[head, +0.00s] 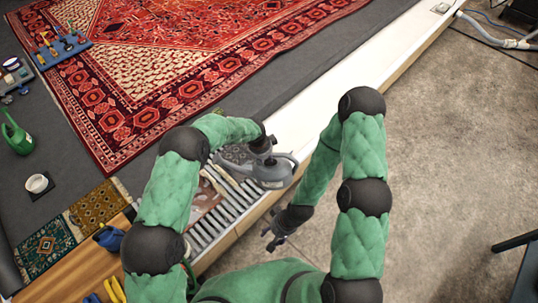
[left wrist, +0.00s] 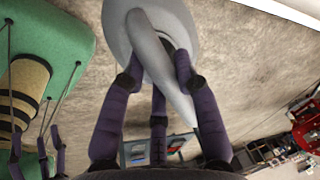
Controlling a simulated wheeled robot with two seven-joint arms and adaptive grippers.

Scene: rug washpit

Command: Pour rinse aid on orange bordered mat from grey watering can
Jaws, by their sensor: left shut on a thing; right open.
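My left gripper (head: 264,150) is shut on the handle of the grey watering can (head: 272,172) and holds it above the white ledge and slatted grate. In the left wrist view the can's grey body (left wrist: 120,25) and curved handle show between my dark fingers (left wrist: 158,75). I cannot tell whether anything flows from it. Two small patterned mats lie at the lower left: one with a gold-orange edge (head: 97,204) and a teal one (head: 45,247). My right gripper (head: 278,238) is open and empty, low near the ledge's outer side.
A large red rug (head: 190,65) covers the grey floor. A green watering can (head: 17,137), a white cup (head: 37,184) and a blue tool tray (head: 62,47) stand at the left. The slatted grate (head: 215,215) lies below my left arm. The carpeted floor (head: 440,150) at right is mostly clear.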

